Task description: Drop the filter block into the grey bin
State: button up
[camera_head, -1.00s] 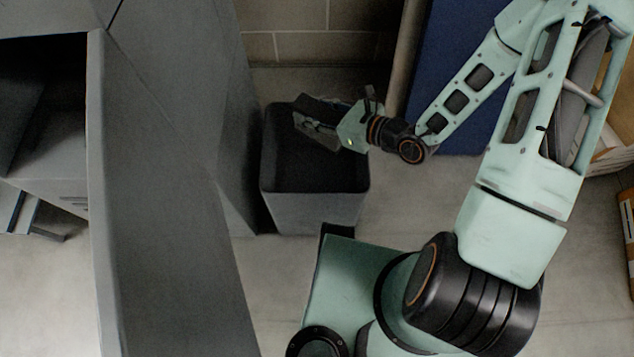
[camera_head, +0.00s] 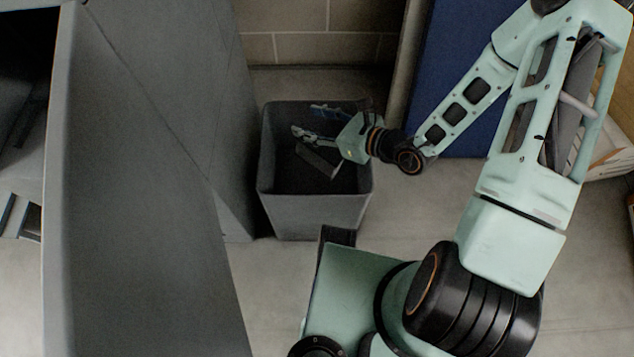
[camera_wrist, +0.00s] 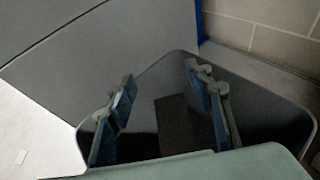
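The grey bin (camera_head: 315,213) stands on the floor at the centre of the head view. Its dark inside also fills much of the wrist view (camera_wrist: 262,112). My gripper (camera_head: 306,119) is over the bin's mouth with its fingers spread apart. The filter block (camera_head: 318,161), a dark grey slab, shows tilted inside the bin's outline, below the fingers. In the wrist view the block (camera_wrist: 173,125) appears between the open fingers, with a clear gap to the left one. I cannot tell whether it rests on the bin's floor.
A large grey panel (camera_head: 150,190) stands close to the left of the bin. A brick wall (camera_head: 300,45) is behind it, and a blue panel (camera_head: 455,60) stands behind my arm on the right. Pale floor (camera_head: 410,215) is clear to the bin's right.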

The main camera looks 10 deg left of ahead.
jog(key=shift+o, duration=0.3)
jog(key=shift+d, duration=0.1)
jog(key=v, duration=1.2)
